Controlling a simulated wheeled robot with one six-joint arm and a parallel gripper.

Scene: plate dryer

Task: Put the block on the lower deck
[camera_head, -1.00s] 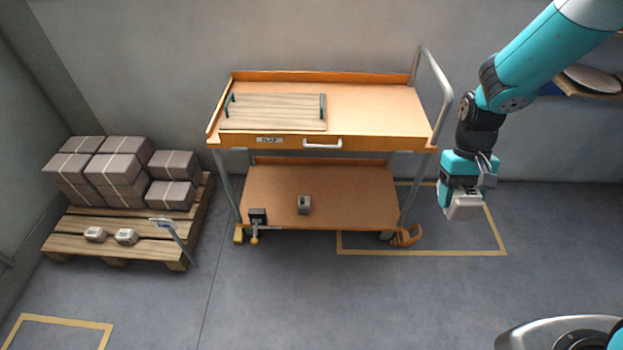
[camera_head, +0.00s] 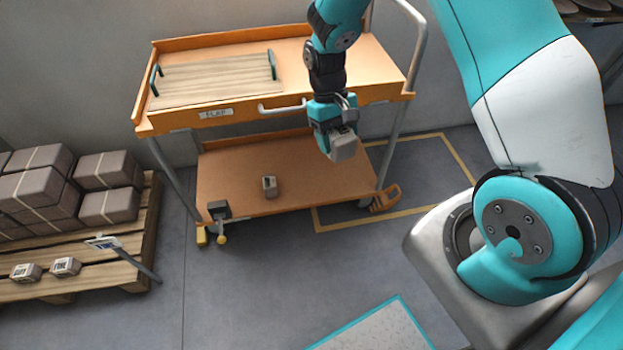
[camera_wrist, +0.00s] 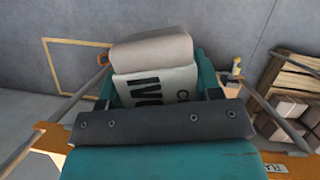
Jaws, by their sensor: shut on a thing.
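The trolley has an upper deck (camera_head: 340,75) and an orange-brown lower deck (camera_head: 235,175). My gripper (camera_head: 338,140) is in front of the trolley's right half, below the upper deck's front edge. It is shut on a light grey block (camera_head: 343,148). In the wrist view the block (camera_wrist: 152,50) shows a white label with dark letters. The block is held in the air, apart from the lower deck as far as I can tell. Another small grey block (camera_head: 270,186) stands on the lower deck near its front middle.
A wooden board with green handles (camera_head: 220,85) lies on the upper deck. A pallet (camera_head: 135,265) at left bears strapped boxes (camera_head: 35,190) and two small blocks (camera_head: 66,266). A dark fitting (camera_head: 219,210) sits at the lower deck's front left corner. The lower deck's right half looks clear.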

